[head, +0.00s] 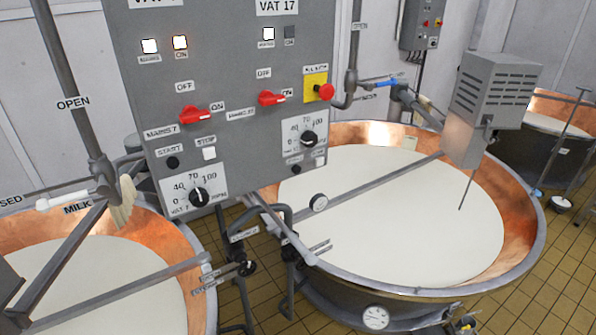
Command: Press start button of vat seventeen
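The grey control panel (232,62) stands in the upper middle of the head view. Its right half carries the VAT 17 label (277,7). Below it, the left lamp (268,33) is lit white and the right lamp (289,32) is dark. A red rotary switch (271,98), a red mushroom button on a yellow plate (326,91) and a black dial (308,139) follow. A small dark button (295,170) sits low on this half; its label is too small to read. Neither of my grippers is in view.
The panel's left half has its own START button (172,163) and white STOP button (208,153). A milk-filled copper vat (519,217) stands right, another (195,265) lower left. Pipes (285,240) and valve handles stand below the panel. Tiled floor (563,262) shows at right.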

